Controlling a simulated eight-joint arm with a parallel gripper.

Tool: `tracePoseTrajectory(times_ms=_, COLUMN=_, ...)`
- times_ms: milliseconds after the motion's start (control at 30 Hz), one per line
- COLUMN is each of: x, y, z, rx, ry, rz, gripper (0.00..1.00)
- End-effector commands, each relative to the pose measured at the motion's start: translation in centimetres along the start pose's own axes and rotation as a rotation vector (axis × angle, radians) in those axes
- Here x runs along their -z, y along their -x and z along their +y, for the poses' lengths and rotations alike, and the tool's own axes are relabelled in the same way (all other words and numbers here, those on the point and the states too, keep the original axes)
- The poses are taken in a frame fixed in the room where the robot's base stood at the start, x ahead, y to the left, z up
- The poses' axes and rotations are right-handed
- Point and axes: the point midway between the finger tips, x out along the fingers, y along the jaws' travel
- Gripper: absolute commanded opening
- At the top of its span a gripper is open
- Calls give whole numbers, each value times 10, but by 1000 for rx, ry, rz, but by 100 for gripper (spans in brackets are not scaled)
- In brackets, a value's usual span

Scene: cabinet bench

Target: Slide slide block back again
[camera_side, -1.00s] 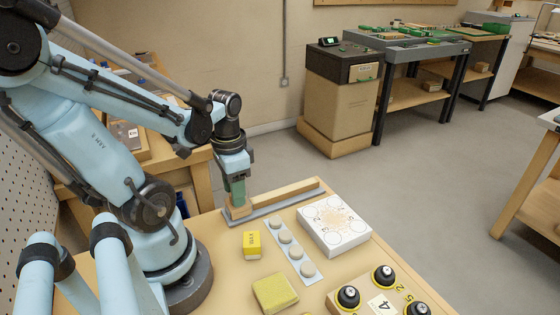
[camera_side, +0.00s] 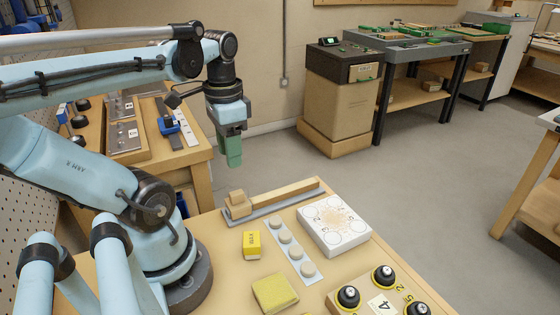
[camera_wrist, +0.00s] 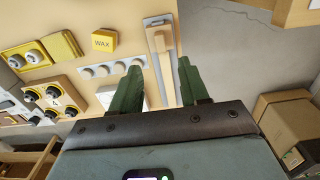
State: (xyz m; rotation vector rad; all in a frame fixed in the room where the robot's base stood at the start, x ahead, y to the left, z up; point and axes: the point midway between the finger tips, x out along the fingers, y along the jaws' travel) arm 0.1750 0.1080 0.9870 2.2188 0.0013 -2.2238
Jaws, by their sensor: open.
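The slide block (camera_side: 237,202) is a small wooden block on a grey base strip (camera_side: 265,209), at the left end of a long wooden rail (camera_side: 286,193). In the wrist view the block (camera_wrist: 159,37) shows at the far end of the rail. My gripper (camera_side: 231,160) hangs well above the bench over the block's end of the strip, apart from it. Its green fingers (camera_wrist: 158,80) are spread, with nothing between them.
A yellow wax block (camera_side: 252,244), a strip with several round buttons (camera_side: 293,250) and a white box (camera_side: 335,224) lie in front of the rail. A yellow sponge-like pad (camera_side: 275,293) and a board with black knobs (camera_side: 378,296) are nearer. The air around my gripper is clear.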

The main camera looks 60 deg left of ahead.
Motion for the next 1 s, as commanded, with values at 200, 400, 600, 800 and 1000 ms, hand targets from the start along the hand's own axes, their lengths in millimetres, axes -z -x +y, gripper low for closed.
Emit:
tracePoseTrajectory(times_ms=200, x=0, y=14, z=0, rx=0, ry=0, rz=0, gripper=45)
tracePoseTrajectory(times_ms=400, x=0, y=16, z=0, rx=0, ry=0, rz=0, gripper=45)
tracePoseTrajectory(times_ms=600, x=1, y=15, z=1, rx=3, ry=-1, rz=4, gripper=45)
tracePoseTrajectory(times_ms=800, x=34, y=0, z=18, rx=61, ry=-14, rz=139, gripper=45)
tracePoseTrajectory(times_ms=1000, x=86, y=-15, z=63, rx=74, ry=-15, rz=407, gripper=45)
